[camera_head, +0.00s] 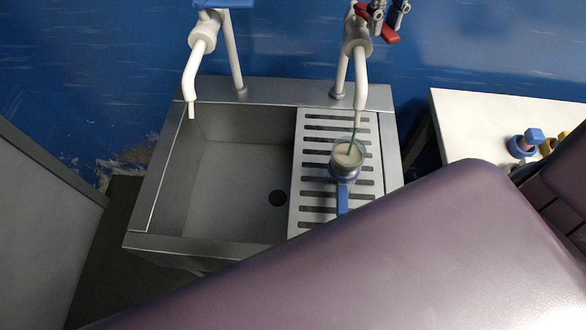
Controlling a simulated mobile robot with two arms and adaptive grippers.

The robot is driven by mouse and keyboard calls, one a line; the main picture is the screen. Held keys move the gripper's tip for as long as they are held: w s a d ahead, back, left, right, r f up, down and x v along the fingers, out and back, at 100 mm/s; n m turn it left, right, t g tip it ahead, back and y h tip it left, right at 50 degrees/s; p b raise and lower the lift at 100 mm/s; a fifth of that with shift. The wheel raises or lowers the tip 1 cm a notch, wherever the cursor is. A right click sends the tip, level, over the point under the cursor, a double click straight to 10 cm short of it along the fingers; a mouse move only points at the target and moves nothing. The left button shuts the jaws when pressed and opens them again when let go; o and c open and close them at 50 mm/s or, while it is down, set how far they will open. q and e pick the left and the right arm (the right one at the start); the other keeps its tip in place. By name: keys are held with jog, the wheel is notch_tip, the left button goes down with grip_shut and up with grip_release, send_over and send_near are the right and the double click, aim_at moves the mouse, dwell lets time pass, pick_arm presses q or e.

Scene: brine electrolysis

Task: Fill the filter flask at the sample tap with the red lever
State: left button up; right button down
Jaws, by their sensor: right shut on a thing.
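The filter flask (344,168) stands on the slotted drain rack, with a pale surface showing in its round mouth. A blue part (343,198) shows at its near side. The right-hand tap's white spout (359,92) is above the flask. A thin green streak (353,131) runs from the spout tip to the flask mouth. The red lever (390,37) is on top of this tap, at the upper edge of the view. My right gripper (378,17) is shut on the red lever, its grey fingers partly cut off by the picture edge. My left gripper is not in view.
A second tap (203,45) with a blue lever (222,3) hangs over the empty sink basin (220,185) at left. A white table (465,125) at right holds a blue-based item (523,143) and a yellow one. My purple arm link covers the lower right.

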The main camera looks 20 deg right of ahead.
jog(key=shift+d+n, duration=0.6)
jog(key=shift+n, duration=0.6)
jog(key=shift+p, duration=0.3)
